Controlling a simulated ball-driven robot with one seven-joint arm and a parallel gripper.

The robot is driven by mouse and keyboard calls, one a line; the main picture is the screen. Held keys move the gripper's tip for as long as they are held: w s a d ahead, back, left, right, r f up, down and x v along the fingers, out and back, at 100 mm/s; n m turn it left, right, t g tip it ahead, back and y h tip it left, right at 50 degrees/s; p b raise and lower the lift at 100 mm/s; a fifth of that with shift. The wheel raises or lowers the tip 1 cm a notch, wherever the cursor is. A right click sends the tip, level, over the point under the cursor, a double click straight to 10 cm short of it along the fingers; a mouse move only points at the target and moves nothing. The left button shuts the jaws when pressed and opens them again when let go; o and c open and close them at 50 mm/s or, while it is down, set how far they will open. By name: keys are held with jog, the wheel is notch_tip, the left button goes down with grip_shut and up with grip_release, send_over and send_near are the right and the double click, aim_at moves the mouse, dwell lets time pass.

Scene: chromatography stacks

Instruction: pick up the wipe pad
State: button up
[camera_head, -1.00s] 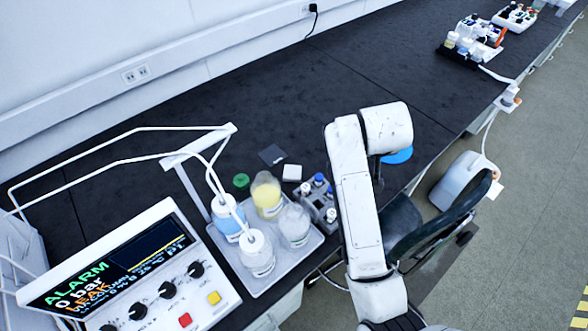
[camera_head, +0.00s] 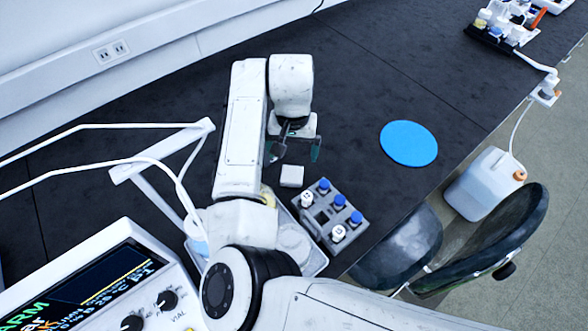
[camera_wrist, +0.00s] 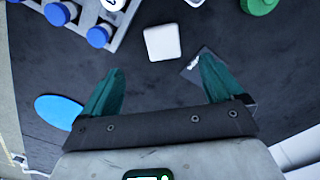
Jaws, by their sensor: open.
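A small white square pad, which I take to be the wipe pad (camera_head: 291,175), lies flat on the black bench. In the wrist view the pad (camera_wrist: 162,43) is just beyond my fingertips, roughly centred between them. My gripper (camera_head: 294,154) hangs over the bench, just behind the pad in the head view. Its green fingers are spread with nothing between them, as the wrist view of my gripper (camera_wrist: 161,66) shows. The pad is apart from both fingers.
A rack of blue- and white-capped vials (camera_head: 325,218) stands close to the pad. A blue disc (camera_head: 408,143) lies to the right. A dark flat square (camera_wrist: 189,70) is by one finger, near a green cap (camera_wrist: 258,5). A bottle tray (camera_head: 318,265) is partly hidden by my arm.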

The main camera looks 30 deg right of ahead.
jog(key=f, duration=0.1)
send_over(292, 175)
notch_tip(292, 175, down, 5)
jog(key=shift+d, duration=0.1)
jog(key=shift+f+p, duration=0.35)
jog(key=shift+f, duration=2.3)
jog(key=shift+c, duration=0.2)
jog(key=c, duration=1.2)
jog(key=shift+r, duration=0.2)
